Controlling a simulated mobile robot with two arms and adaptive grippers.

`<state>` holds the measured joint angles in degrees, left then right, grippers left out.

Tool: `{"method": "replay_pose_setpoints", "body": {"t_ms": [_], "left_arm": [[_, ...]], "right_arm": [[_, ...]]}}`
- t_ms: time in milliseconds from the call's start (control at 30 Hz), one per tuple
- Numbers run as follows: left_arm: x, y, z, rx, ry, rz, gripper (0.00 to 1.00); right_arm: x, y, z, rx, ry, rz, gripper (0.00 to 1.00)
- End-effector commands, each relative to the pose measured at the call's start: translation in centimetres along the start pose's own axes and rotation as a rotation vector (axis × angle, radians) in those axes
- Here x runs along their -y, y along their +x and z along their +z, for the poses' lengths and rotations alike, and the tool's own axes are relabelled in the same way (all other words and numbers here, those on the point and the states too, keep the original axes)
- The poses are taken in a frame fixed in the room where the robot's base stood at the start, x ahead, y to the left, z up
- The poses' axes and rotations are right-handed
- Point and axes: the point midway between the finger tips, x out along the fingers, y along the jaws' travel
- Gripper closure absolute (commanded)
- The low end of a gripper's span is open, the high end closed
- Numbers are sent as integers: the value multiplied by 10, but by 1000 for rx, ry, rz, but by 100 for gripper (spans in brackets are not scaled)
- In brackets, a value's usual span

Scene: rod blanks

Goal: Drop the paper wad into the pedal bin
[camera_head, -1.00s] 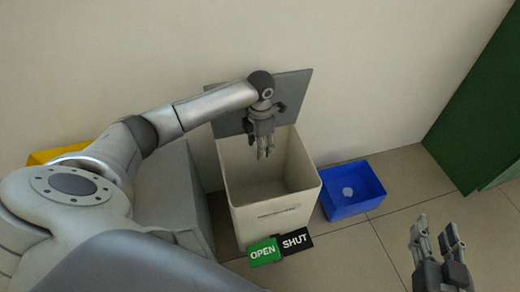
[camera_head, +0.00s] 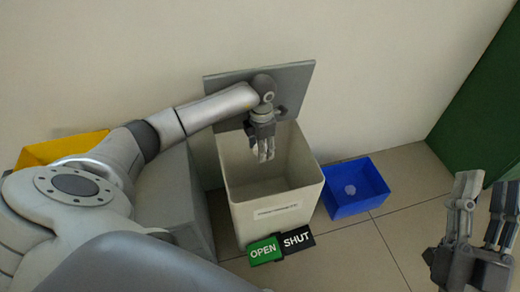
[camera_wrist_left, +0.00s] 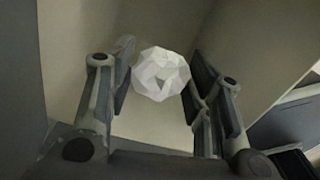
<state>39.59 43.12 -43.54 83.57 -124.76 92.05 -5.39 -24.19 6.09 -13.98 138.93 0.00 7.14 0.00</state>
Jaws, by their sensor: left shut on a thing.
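A white faceted paper wad (camera_wrist_left: 161,74) sits between the fingers of my left gripper (camera_wrist_left: 160,90) in the left wrist view. The left gripper (camera_head: 263,155) is shut on it and points down over the mouth of the pale pedal bin (camera_head: 285,225) in the head view. There the fingers largely hide the wad. The bin's grey lid (camera_head: 298,85) stands raised against the wall. A green OPEN pedal (camera_head: 263,250) and a black SHUT pedal (camera_head: 298,239) are at the bin's front. My right gripper (camera_head: 486,192) is open and empty at the lower right.
A blue box (camera_head: 350,208) with a small white thing (camera_head: 350,190) inside stands right of the bin. A grey block (camera_head: 180,195) stands left of it, with a yellow container (camera_head: 62,148) farther left. A green panel (camera_head: 485,120) is at the right. Tiled floor is clear before the blue box.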

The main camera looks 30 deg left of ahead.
Motion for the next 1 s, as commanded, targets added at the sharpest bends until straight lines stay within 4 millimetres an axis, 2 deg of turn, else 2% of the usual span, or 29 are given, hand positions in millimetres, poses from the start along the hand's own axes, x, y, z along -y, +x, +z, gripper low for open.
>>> {"method": "replay_pose_setpoints", "body": {"t_ms": [233, 567, 600, 767, 1000], "left_arm": [[0, 6, 0, 0, 0, 0, 62], [0, 6, 0, 0, 0, 0, 62], [0, 6, 0, 0, 0, 0, 50], [0, 6, 0, 0, 0, 0, 30], [0, 6, 0, 0, 0, 0, 28]], "right_arm": [[2, -1, -18, -104, 4, -4, 60], [2, -2, -22, -120, 5, -5, 60], [2, -2, -22, -120, 5, -5, 60], [2, -2, -22, -119, 5, -5, 60], [2, -2, -21, -119, 5, -5, 60]]}}
